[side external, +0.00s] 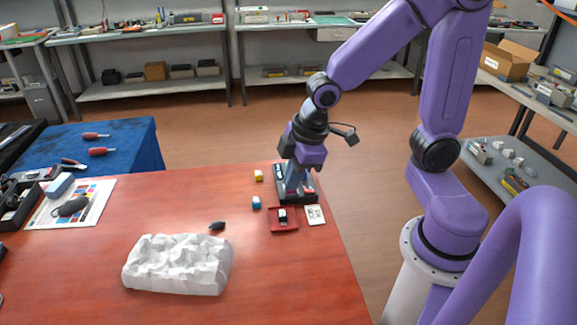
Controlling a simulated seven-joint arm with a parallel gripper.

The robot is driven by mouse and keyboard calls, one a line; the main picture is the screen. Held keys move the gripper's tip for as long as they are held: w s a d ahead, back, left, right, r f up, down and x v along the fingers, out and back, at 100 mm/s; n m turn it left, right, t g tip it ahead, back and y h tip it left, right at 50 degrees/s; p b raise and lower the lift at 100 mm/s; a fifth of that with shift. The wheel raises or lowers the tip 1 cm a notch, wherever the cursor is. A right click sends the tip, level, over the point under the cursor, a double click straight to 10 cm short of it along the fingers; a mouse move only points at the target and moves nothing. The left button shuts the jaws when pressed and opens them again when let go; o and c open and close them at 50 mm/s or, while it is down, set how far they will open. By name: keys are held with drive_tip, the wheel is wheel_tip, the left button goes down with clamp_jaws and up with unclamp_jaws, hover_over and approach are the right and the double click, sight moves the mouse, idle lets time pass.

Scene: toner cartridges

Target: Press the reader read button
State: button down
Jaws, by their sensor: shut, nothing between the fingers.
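The reader (282,198) is a dark, low device near the right edge of the red table, with a small light panel on its back left part. My gripper (292,191) points down over the reader, its fingers shut and empty. The fingertips are at or just above the reader's top; I cannot tell whether they touch it. The read button cannot be made out; the fingers cover part of the reader's top. A small red patch shows on the reader's right side.
A red tray (291,229) holding a small black-and-white cartridge (282,214) and a white printed card (315,215) lie in front. Yellow (258,175) and blue (256,202) cartridges stand left. A black bulb (216,226) and crumpled white bundle (178,264) lie further left. The front right table is clear.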

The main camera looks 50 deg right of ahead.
drive_tip(key=w+d+f+m+t, duration=0.1)
drive_tip(key=w+d+f+t, duration=0.15)
drive_tip(key=w+d, duration=0.5)
drive_tip(key=w+d+f+m+t, duration=0.1)
drive_tip(key=w+d+f, duration=0.25)
drive_tip(key=w, duration=0.75)
drive_tip(key=w+d+f+t, duration=0.1)
drive_tip(key=d+f, duration=0.3)
drive_tip(key=d, duration=0.6)
drive_tip(key=w+d+f+t+h, duration=0.1)
drive_tip(key=w+d+f+t, duration=0.1)
drive_tip(key=d, duration=0.9)
drive_tip(key=shift+w+d+f+m, duration=0.3)
drive_tip(key=shift+w+f, duration=0.6)
drive_tip(key=shift+w, duration=0.25)
drive_tip(key=shift+f, duration=0.1)
drive_tip(key=shift+f, duration=4.3)
drive_tip(key=shift+f, duration=0.2)
drive_tip(key=shift+f, duration=0.25)
